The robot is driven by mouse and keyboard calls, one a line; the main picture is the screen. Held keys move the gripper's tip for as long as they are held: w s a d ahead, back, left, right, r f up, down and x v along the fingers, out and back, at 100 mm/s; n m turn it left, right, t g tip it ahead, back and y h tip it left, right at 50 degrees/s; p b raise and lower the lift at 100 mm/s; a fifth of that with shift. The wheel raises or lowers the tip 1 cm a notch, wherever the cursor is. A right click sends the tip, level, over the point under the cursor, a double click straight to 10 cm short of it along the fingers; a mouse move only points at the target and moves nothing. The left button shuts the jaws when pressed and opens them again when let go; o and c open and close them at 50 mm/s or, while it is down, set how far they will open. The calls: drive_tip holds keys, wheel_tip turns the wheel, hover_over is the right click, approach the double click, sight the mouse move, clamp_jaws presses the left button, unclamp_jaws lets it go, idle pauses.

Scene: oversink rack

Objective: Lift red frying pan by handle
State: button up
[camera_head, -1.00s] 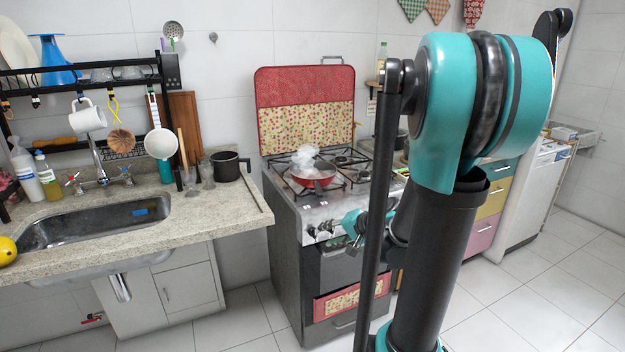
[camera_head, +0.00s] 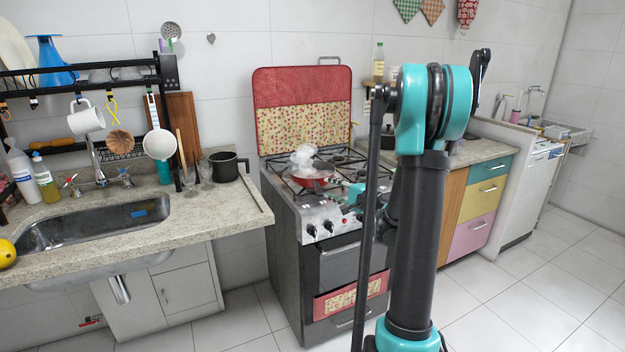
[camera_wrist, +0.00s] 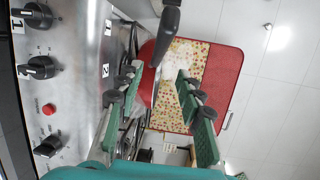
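The red frying pan (camera_head: 314,176) sits on the front of the stove, with whitish steam or smoke above it. In the wrist view, its red side (camera_wrist: 148,76) shows between my fingers. Its black handle (camera_wrist: 168,35) points toward the top of that view, just past the fingertips. My gripper (camera_wrist: 157,82) is open, with its two green-padded fingers apart and nothing held. In the head view, my gripper (camera_head: 347,192) is at the stove's front edge, close to the pan's right side. Whether a finger touches the handle cannot be told.
The stove (camera_head: 320,225) has control knobs (camera_wrist: 40,67) on its front, close to my gripper. Its raised lid (camera_head: 303,110) has a red and patterned cover. The sink counter (camera_head: 215,205) is at left, and colored drawers (camera_head: 480,205) at right. The floor in front is clear.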

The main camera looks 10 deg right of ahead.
sight(316, 183)
drive_tip(key=x, duration=0.8)
drive_tip(key=shift+a+f, duration=0.15)
drive_tip(key=shift+f, duration=0.2)
clamp_jaws()
